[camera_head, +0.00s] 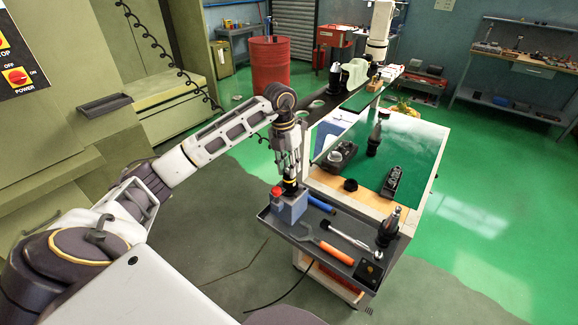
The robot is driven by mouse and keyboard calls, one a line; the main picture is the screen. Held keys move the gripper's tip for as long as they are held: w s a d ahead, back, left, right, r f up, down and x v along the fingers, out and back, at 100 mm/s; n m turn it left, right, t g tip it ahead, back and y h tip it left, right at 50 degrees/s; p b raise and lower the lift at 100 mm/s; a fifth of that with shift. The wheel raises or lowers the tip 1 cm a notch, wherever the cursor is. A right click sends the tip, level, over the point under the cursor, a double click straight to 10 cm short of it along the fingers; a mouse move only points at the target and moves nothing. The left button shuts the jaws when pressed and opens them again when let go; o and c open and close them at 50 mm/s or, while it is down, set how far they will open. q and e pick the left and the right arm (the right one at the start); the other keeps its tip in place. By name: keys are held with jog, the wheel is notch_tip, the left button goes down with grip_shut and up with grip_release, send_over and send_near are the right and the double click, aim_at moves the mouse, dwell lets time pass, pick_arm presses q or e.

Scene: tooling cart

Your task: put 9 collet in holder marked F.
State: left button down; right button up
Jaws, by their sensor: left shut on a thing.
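My left gripper (289,160) points down over the near tray of the cart and is shut on a dark piece with a yellow band (290,186), which may be the collet. The lower end of this piece is at the top of a blue-grey block (291,210). I cannot tell whether it is seated in it. A dark tool holder with a silver tip (388,228) stands upright at the tray's right end. Another dark holder (374,140) stands on the green mat. No 9 or F marking is readable. My right gripper is not in view.
The grey tray (268,216) also holds an orange-handled tool (336,253), a silver-headed hammer-like tool (350,237), a blue cylinder (321,205) and a black box (369,271). Dark parts (392,182) lie behind it. The green mat (415,150) has free room at right.

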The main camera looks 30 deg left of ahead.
pick_arm(q)
jog(key=c, duration=1.1)
grip_release()
jog(key=shift+a+r, duration=0.25)
jog(key=shift+r, duration=1.7)
jog(key=shift+a+r, duration=0.3)
jog(key=shift+r, duration=1.7)
jog(key=shift+a+r, duration=0.25)
jog(key=shift+r, duration=1.7)
